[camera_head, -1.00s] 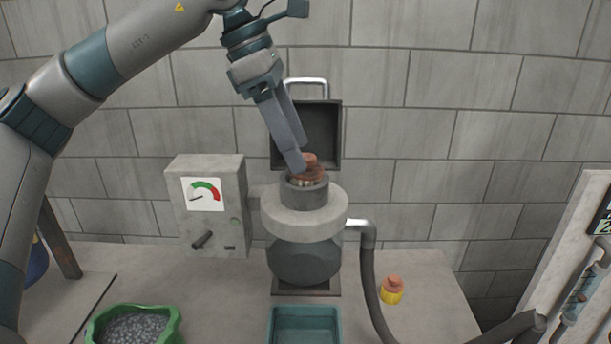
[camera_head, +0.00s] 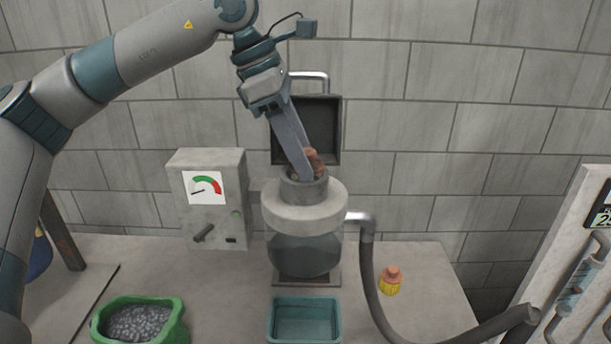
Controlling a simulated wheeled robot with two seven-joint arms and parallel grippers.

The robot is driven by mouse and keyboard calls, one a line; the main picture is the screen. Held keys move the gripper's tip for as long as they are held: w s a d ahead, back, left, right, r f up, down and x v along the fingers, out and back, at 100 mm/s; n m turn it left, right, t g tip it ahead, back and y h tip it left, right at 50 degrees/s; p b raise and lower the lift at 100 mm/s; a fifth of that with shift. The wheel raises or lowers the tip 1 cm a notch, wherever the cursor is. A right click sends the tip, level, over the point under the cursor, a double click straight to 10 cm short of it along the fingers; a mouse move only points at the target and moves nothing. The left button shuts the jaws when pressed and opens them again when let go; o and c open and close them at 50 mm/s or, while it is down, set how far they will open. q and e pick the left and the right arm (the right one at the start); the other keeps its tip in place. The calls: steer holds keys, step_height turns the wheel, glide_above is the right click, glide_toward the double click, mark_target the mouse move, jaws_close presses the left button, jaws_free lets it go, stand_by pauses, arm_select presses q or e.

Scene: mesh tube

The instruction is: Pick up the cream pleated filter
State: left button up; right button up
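A filter (camera_head: 314,160) with a brown top sits in the round collar of the machine (camera_head: 305,205). Its pleats are now mostly hidden by the collar and my fingers. My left gripper (camera_head: 303,172) reaches down from the upper left, with its fingertips at the filter's top and overlapping its left side in the picture. The fingers line up in this view, so I cannot tell whether they grip it. A second, yellow filter (camera_head: 389,284) with a brown top stands on the table at the right. My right gripper is not in view.
The machine's dark lid (camera_head: 320,128) stands open behind the collar. A grey gauge box (camera_head: 207,225) is to its left. A green sack of grey pellets (camera_head: 165,310) and a teal tray (camera_head: 304,335) are in front. A grey hose (camera_head: 368,280) runs down the right.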

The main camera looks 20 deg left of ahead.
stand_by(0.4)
